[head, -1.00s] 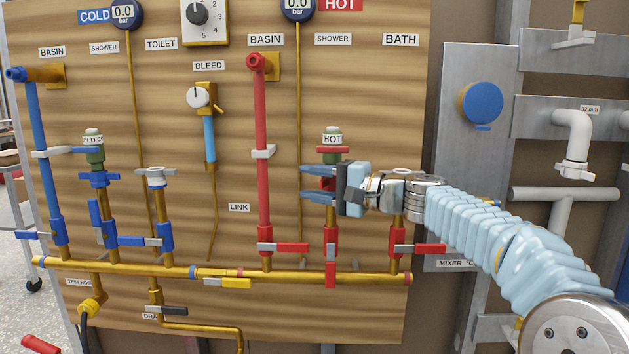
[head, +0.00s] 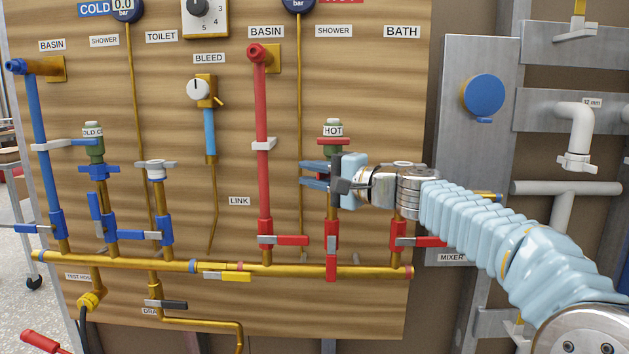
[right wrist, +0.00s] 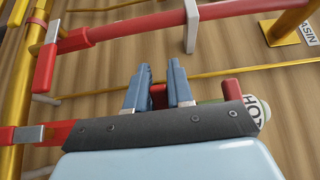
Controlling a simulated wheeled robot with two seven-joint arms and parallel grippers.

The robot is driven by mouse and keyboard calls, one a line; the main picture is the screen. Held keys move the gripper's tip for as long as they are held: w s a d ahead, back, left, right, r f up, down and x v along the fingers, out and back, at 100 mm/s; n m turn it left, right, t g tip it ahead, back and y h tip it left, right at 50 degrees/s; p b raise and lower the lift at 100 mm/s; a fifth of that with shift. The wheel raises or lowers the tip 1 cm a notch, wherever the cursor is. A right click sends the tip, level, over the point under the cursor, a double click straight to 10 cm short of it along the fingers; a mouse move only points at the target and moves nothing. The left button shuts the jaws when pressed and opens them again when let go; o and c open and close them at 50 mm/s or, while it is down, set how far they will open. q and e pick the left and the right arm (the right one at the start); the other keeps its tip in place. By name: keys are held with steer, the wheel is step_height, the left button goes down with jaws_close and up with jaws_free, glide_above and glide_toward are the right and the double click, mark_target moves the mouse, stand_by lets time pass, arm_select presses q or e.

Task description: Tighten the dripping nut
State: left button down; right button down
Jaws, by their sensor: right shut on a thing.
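My right gripper (head: 316,175) reaches in from the right at the hot shower riser, just below the green fitting labelled HOT (head: 333,131). Its two blue fingers are shut on a small red nut on that riser. In the right wrist view the red nut (right wrist: 158,95) shows between the blue fingers (right wrist: 159,90). In the head view the fingers and the gripper body mostly hide the nut. No drip of water can be made out. My left gripper is not in view.
A red basin pipe (head: 262,170) stands close to the left of the fingertips. Red lever valves (head: 283,240) and a brass manifold (head: 300,275) lie below. A grey metal panel with a blue disc (head: 484,95) is at the right.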

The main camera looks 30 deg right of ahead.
steer(key=shift+w+f+m+t+h+b, duration=0.1)
steer(key=shift+w+m+t+h+b, duration=0.1)
steer(key=shift+m+h, duration=0.3)
steer(key=shift+w+m+t+h+b, duration=0.1)
steer(key=shift+m+t+h, duration=0.15)
steer(key=shift+h, duration=0.45)
steer(key=shift+w+m+h, duration=0.2)
steer(key=shift+m+h, duration=0.25)
steer(key=shift+h, duration=0.25)
steer(key=shift+w+d+m+g+h+p, duration=0.4)
steer(key=shift+m+h, duration=1.05)
steer(key=shift+h, duration=0.8)
steer(key=shift+w+d+m+g+h+p, duration=0.3)
steer(key=shift+w+m+h+p, duration=0.2)
steer(key=shift+m+h, duration=1.35)
steer(key=shift+w+d+m+g+h+p, duration=0.4)
steer(key=shift+m+h, duration=0.7)
steer(key=shift+h, duration=1.5)
steer(key=shift+a, duration=0.1)
steer(key=c, duration=1.1)
jaws_free()
steer(key=shift+w, duration=0.1)
